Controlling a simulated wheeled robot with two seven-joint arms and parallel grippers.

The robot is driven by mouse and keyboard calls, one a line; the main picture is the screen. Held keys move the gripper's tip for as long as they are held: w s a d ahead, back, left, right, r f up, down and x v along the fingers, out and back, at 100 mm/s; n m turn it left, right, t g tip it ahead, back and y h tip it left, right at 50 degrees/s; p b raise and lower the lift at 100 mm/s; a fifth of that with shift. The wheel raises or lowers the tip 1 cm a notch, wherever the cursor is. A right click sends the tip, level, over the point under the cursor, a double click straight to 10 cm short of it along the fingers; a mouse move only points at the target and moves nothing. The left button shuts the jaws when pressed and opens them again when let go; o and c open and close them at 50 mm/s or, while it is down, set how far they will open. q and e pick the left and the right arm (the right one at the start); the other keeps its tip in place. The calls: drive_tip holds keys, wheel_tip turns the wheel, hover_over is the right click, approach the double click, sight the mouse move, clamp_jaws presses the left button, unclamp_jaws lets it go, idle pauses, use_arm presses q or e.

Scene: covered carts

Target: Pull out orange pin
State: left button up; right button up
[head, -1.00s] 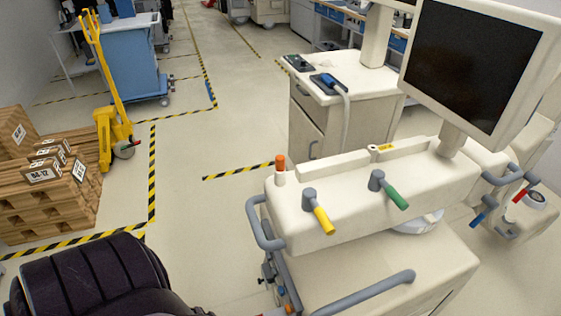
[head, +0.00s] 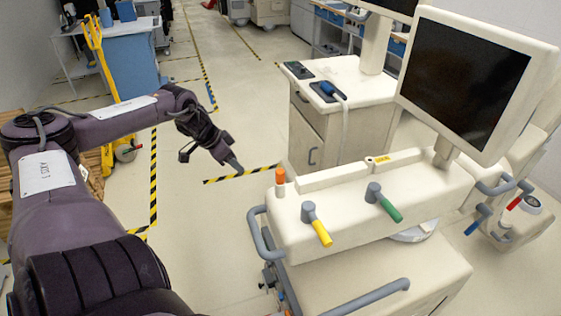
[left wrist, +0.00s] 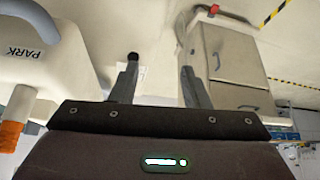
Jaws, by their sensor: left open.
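The orange pin (head: 280,175) stands upright in a pale collar at the left rear corner of the near cream cart (head: 350,218). In the left wrist view the orange pin (left wrist: 10,136) shows at the far left edge, partly cut off, outside the jaws. My left gripper (head: 211,160) is open and empty, in the air to the left of the pin and apart from it. Its two fingers (left wrist: 158,75) stand spread in the left wrist view, with nothing between them. My right gripper is not in view.
A yellow-handled lever (head: 322,232) and a green-handled lever (head: 389,211) stick out of the cart front. A grey side rail (head: 256,232) and a monitor (head: 465,80) flank the top. A second cabinet (head: 318,130) stands behind. Floor left of the cart is clear.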

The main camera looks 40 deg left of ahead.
use_arm(q)
drive_tip(key=w+d+r+m+g+p, duration=0.1)
drive_tip(key=w+d+r+g, duration=0.1)
drive_tip(key=d+r, duration=0.65)
wheel_tip(320, 180, up, 8)
drive_tip(key=f+m+g+y+p, duration=0.1)
drive_tip(key=g+y, duration=0.1)
drive_tip(key=g, duration=0.1)
hover_over(280, 171)
drive_tip(key=shift+w+a+r, duration=0.25)
drive_tip(key=shift+w, duration=0.05)
drive_tip(key=shift+s+d+r+g, duration=0.15)
drive_tip(key=shift+s+d+g, duration=0.15)
drive_tip(key=shift+d, duration=0.05)
drive_tip(key=shift+a, duration=0.1)
wheel_tip(280, 171, down, 9)
drive_tip(key=b, duration=0.6)
drive_tip(key=shift+r, duration=0.2)
drive_tip(key=shift+w+f+b, duration=0.1)
drive_tip(key=shift+f+b, duration=0.2)
drive_tip(key=shift+b, duration=0.05)
drive_tip(key=shift+r, duration=0.1)
